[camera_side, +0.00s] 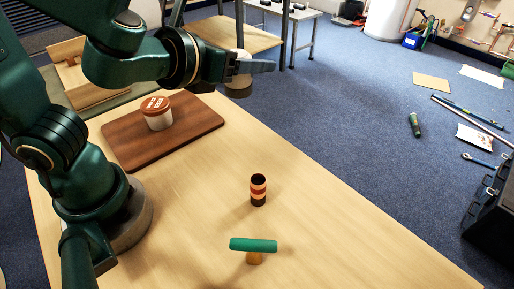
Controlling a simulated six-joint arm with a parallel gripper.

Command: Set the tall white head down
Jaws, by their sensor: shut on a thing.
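My gripper (256,67) is at the upper middle of the side view, at the end of my green arm. It is shut on a pale object, likely the tall white head (239,87), whose whitish top shows above the fingers and whose greyish lower part shows below. The fingers hide its middle. It is held in the air, clear of the wooden table (330,240). In the picture it lies against the blue floor beyond the table's far edge; its height and exact place over the table cannot be told.
A white tub with a red-brown lid (157,113) stands on a brown board (196,124). A dark, red and cream banded cylinder (258,190) stands mid-table. A green bar on a tan stem (253,245) stands nearer. The table right of these is bare.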

